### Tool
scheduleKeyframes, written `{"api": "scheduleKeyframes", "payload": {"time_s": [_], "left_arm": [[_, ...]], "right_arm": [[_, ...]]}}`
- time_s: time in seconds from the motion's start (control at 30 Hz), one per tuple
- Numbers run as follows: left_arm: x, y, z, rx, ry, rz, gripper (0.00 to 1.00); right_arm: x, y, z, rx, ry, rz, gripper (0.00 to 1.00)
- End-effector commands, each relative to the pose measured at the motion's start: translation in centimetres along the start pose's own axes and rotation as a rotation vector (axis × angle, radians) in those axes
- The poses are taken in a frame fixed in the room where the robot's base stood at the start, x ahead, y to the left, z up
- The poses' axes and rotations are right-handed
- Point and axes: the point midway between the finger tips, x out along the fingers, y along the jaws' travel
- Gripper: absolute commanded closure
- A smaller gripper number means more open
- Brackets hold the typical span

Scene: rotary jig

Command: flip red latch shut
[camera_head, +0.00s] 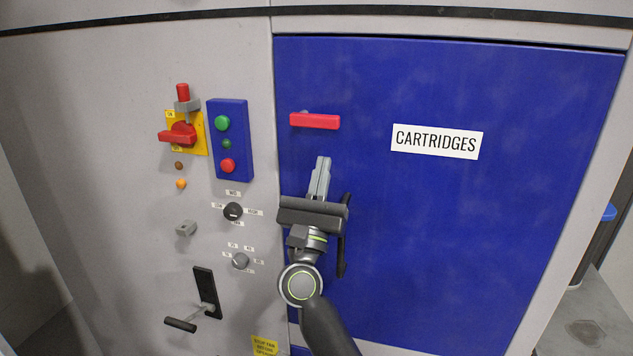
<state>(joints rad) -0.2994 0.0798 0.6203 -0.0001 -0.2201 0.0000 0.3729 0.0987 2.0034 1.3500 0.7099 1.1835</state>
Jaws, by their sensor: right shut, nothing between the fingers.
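A red latch (315,121), a short bar, lies roughly horizontal near the upper left of the blue door (510,220). It points to the right, away from the door's left edge. My right gripper (323,162) is shut and empty. Its fingers point up and their tips show just below the latch, with a small gap between them in the picture. I cannot tell how far the tips are from the door surface. My left gripper is not in view.
A black door handle (343,240) stands upright just right of my right gripper. On the grey panel to the left are a red rotary switch (178,136), a blue button box (230,140), knobs (233,211) and a black lever (181,324). A CARTRIDGES label (436,141) is on the door.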

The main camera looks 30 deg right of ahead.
Motion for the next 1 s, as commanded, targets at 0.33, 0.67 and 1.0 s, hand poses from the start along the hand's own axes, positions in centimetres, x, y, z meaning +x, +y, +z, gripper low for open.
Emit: {"api": "scheduleKeyframes", "payload": {"time_s": [0.33, 0.67, 1.0], "left_arm": [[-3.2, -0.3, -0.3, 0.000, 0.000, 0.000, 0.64], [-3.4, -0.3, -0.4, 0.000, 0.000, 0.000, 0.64], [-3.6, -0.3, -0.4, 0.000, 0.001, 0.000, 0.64]], "right_arm": [[3.1, 0.0, 2.6, 0.001, 0.000, 0.001, 1.00], [3.4, 0.0, 2.9, 0.001, 0.000, 0.001, 1.00], [3.8, 0.4, 2.7, -0.011, -0.001, 0.011, 1.00]]}}
